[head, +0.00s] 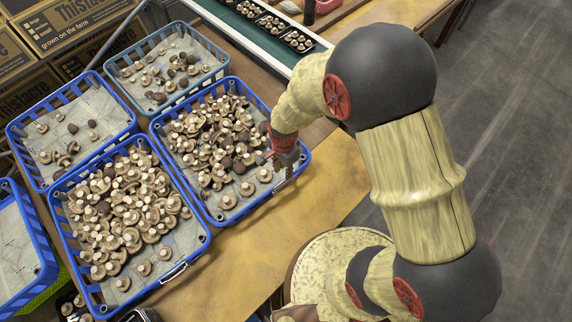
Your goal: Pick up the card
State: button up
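I cannot make out a card for certain in the head view. A small pale-edged piece (173,273) sits at the front rim of the near blue crate (208,243), but I cannot tell whether it is a card. My gripper (284,178) points down at the right rim of the middle blue crate (304,158), close to the mushrooms in it. Its fingers are small and partly dark. I cannot tell whether they are apart or hold anything. The arm hides part of the table to the right.
More crates stand at the left (128,120) and back (224,66), holding mushrooms on paper. Cardboard boxes (60,25) are stacked at the upper left. Black trays of mushrooms (298,41) lie on a conveyor at the top. The yellow tabletop (245,255) is clear in front.

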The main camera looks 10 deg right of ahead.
aim_at(283, 184)
notch_tip(283, 184, down, 2)
jog(key=shift+s+f, duration=0.15)
jog(key=shift+f, duration=0.1)
jog(key=shift+a+f, duration=0.15)
jog(key=shift+f, duration=1.2)
jog(key=shift+a+f, duration=0.1)
jog(key=shift+f, duration=1.2)
jog(key=c, duration=0.3)
grip_shut()
